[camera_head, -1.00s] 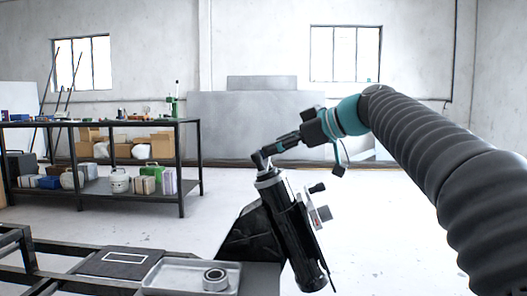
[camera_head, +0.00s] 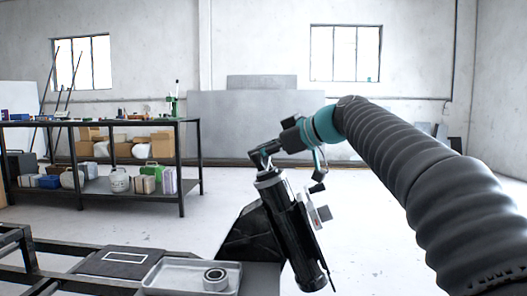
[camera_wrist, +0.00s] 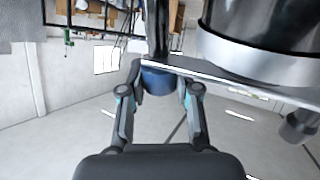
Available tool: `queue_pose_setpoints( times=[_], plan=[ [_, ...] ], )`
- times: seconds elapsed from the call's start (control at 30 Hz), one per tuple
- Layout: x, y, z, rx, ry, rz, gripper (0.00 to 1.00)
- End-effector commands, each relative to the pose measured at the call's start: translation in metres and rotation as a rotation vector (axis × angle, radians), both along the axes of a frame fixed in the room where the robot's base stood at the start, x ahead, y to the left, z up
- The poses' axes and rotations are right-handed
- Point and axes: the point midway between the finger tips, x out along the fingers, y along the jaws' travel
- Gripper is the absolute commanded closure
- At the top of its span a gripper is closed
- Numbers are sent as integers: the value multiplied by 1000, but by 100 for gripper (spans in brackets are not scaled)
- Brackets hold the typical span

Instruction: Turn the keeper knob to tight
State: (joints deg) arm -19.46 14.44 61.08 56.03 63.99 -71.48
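The spring suspension unit (camera_head: 283,225) is a black tilted cylinder with a metal collar near its top, seen in the centre of the head view. A side bracket with a small black knob (camera_head: 317,187) sticks out on its right. My gripper (camera_head: 262,157) is at the top end of the unit. In the wrist view a dark blue round piece (camera_wrist: 158,81), perhaps the keeper knob, sits below a thin plate. My two fingers stand on either side of it, apart from each other. I cannot tell whether they touch it. Any marking on the knob is not visible.
A metal tray (camera_head: 176,262) holding a ring (camera_head: 215,279) lies left of the unit, beside a dark flat board (camera_head: 112,262). A workbench (camera_head: 150,122) with boxes stands at the back left. In the wrist view a large metal cylinder (camera_wrist: 262,26) is close at upper right.

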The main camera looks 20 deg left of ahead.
Motion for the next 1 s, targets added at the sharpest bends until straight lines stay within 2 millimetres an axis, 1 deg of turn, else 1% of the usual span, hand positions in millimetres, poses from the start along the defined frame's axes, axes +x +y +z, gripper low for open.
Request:
queue_pose_setpoints(
  times=[0.17, 0.3, 0.53, 0.9, 0.93, 0.97, 1.0],
  plan=[
    [-1, 1, -3, 2, -12, -24, 100],
    [-2, 1, -6, 9, -46, -103, 100],
    [-1, 1, -3, 22, -96, -230, 100],
    [0, 0, 0, 25, -104, -253, 100],
    [0, 0, 0, 25, -104, -253, 66],
    [0, 0, 0, 25, -104, -253, 59],
    [0, 0, 0, 25, -104, -253, 49]
  ],
)
